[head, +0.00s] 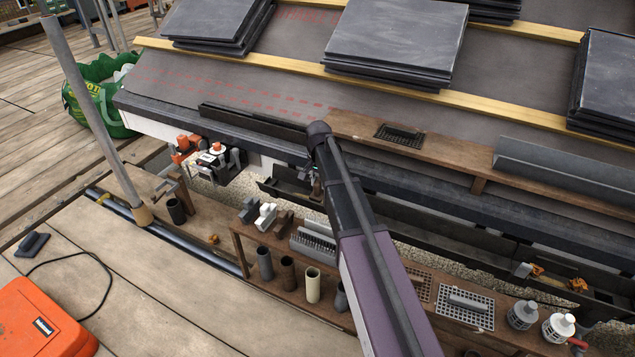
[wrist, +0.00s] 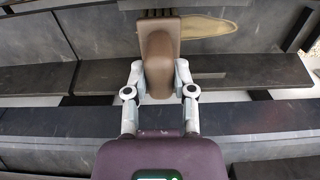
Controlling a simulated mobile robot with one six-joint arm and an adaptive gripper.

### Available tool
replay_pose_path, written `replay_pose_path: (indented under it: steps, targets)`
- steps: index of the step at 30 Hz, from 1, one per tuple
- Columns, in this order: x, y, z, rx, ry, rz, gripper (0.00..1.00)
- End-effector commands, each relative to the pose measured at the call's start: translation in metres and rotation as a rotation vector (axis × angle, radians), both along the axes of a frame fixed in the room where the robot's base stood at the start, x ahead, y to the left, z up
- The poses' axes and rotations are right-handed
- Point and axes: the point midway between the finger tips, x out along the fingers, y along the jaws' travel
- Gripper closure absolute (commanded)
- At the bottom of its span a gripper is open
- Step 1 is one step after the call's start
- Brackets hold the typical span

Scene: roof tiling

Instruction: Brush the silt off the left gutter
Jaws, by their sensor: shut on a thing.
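My gripper (wrist: 157,82) is shut on a brown brush (wrist: 158,52) in the wrist view, one finger on each side of it. The brush's bristle end is over a dark grey gutter (wrist: 100,38). A tan patch of silt (wrist: 210,27) lies in that gutter, just right of the brush head. I cannot tell whether the bristles touch the gutter floor. In the head view the dark left gutter (head: 287,192) runs below the roof edge, and my arm covers part of it. The brush is mostly hidden there behind my arm.
A brown bench (head: 285,310) below the gutter holds several pipe pieces and a metal grille (head: 466,307). Slate stacks (head: 395,40) lie on the roof between wooden battens (head: 270,62). A grey pole (head: 95,110) stands at left. An orange case (head: 40,320) sits on the deck.

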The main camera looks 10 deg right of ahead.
Motion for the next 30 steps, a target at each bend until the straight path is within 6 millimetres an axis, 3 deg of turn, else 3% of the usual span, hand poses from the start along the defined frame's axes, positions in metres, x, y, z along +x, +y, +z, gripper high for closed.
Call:
replay_pose_path:
  steps: [30]
  targets:
    - [-0.022,-0.028,-0.003,-0.002,0.001,0.0,1.0]
